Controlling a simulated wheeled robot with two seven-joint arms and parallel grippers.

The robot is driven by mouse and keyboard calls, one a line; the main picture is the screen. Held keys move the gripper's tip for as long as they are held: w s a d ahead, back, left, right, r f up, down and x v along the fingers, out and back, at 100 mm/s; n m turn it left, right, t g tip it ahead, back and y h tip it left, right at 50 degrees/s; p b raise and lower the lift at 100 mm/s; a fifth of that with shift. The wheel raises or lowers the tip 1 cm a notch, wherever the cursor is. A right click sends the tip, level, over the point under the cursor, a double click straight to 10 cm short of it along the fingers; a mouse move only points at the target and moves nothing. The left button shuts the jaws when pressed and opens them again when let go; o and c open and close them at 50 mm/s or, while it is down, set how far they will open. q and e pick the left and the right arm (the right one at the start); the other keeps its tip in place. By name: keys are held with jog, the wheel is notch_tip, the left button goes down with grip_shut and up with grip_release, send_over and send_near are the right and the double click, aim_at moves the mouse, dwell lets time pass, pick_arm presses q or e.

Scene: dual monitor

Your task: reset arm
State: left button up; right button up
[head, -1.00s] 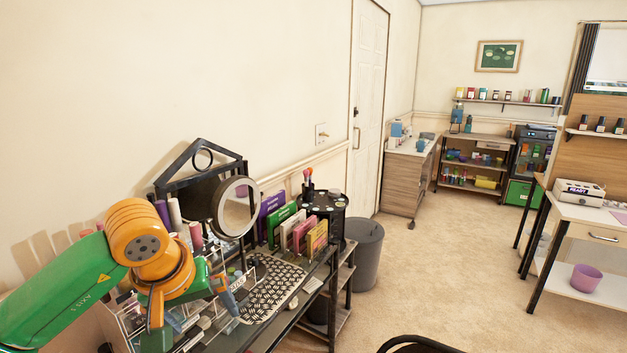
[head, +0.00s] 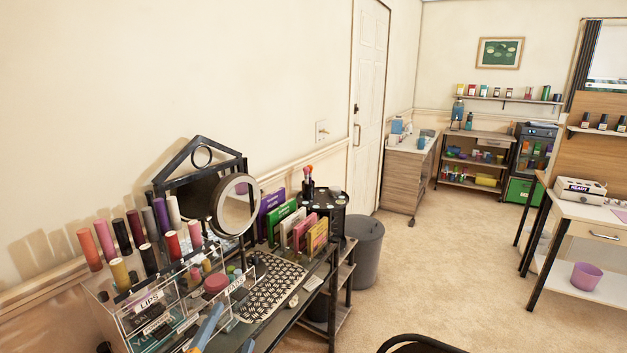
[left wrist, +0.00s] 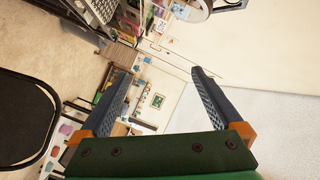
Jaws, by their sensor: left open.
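My left gripper (head: 230,328) shows at the bottom edge of the head view, where only its blue fingertips can be seen in front of the vanity desk. In the left wrist view the left gripper (left wrist: 162,74) is open, with its two dark fingers wide apart and nothing between them. That view is turned sideways, and the room lies beyond the fingers. The left arm is otherwise out of the head view. My right gripper is in neither view.
The cluttered desk holds a clear makeup organizer (head: 165,318), a round mirror (head: 238,205) and a black-and-white patterned mat (head: 270,287). A grey bin (head: 367,252) stands beside it. A black chair (head: 415,344) is at the bottom edge. Carpet (head: 450,270) is clear to the right.

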pick_arm(q)
jog(key=s+a+f+n+g+y, duration=0.1)
jog(key=s+f+n+g, duration=0.2)
jog(key=f, duration=0.3)
jog(key=s+a+f+n+g, duration=0.2)
jog(key=s+f+n+g, duration=0.15)
jog(key=f, duration=0.25)
jog(key=s+f+n+g, duration=0.2)
jog(key=s+f+g, duration=0.2)
jog(key=s, duration=0.4)
jog(key=s+f+n+g, duration=0.25)
jog(key=s+f, duration=0.25)
jog(key=s, duration=0.3)
notch_tip(320, 180, down, 16)
jog(key=s+g, duration=0.1)
jog(key=g, duration=0.1)
jog(key=s+a+f+m+g, duration=0.1)
jog(key=s+a+f, duration=0.1)
jog(key=s+f, duration=0.9)
jog(key=shift+s, duration=0.9)
jog(key=shift+d, duration=0.1)
jog(key=shift+c, duration=0.2)
